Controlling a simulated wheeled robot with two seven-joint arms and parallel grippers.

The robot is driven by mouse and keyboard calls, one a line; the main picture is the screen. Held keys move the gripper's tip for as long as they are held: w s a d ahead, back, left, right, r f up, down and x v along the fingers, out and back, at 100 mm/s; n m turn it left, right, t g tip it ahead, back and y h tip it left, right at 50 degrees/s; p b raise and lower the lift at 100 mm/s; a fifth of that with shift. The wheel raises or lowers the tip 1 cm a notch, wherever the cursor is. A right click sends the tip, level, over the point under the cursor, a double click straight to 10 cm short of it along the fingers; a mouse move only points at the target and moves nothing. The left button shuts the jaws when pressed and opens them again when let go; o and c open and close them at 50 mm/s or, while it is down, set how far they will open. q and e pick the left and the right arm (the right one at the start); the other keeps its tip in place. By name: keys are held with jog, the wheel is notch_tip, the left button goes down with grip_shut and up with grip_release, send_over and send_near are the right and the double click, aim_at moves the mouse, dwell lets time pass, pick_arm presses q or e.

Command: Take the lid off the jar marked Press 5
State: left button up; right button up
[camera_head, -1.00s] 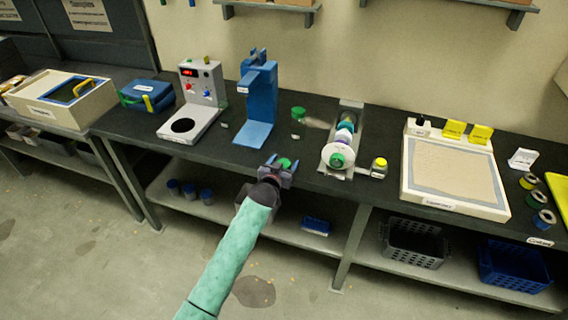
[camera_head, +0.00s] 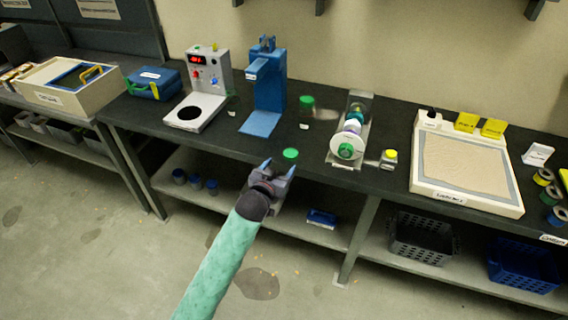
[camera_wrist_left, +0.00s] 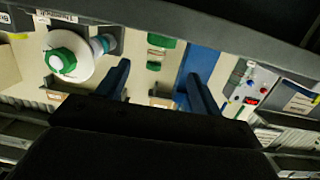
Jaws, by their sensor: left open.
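A green lid (camera_head: 290,154) shows near the front edge of the bench, just beyond my left fingertips. A second green-topped jar (camera_head: 306,102) stands further back. No marking on either is legible, so I cannot tell which is Press 5. My left gripper (camera_head: 279,168) is open and empty, at the bench's front edge, apart from the near lid. In the left wrist view a green lid (camera_wrist_left: 162,41) shows between the two fingers (camera_wrist_left: 157,82), beyond their tips. My right gripper is not in view.
A blue press (camera_head: 268,88) stands behind and left of the lid. A machine with a white disc and green hub (camera_head: 346,150) stands to the right, beside a yellow-topped item (camera_head: 390,156). A sand tray (camera_head: 465,167) is further right. Bench around the near lid is clear.

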pick_arm(q)
jog(key=s+a+f+n+g+y, duration=0.1)
jog(key=s+a+f+g, duration=0.15)
jog(key=s+f, duration=0.55)
jog(key=s+a+f+g+y, duration=0.1)
jog(key=s+a+f+g, duration=0.2)
jog(key=f, duration=1)
jog(key=s+a+f+n+g+y, duration=0.1)
jog(key=s+a+f+g+y, duration=0.1)
jog(key=s+f, duration=0.65)
jog(key=s+a+f+g, duration=0.3)
jog(key=s+f, duration=0.6)
jog(key=s, duration=0.3)
jog(key=s+a+f+g+y, duration=0.1)
jog(key=s+a+f+g, duration=0.2)
jog(key=s+f, duration=0.7)
jog(key=shift+s+f, duration=0.2)
jog(key=shift+s, duration=1.05)
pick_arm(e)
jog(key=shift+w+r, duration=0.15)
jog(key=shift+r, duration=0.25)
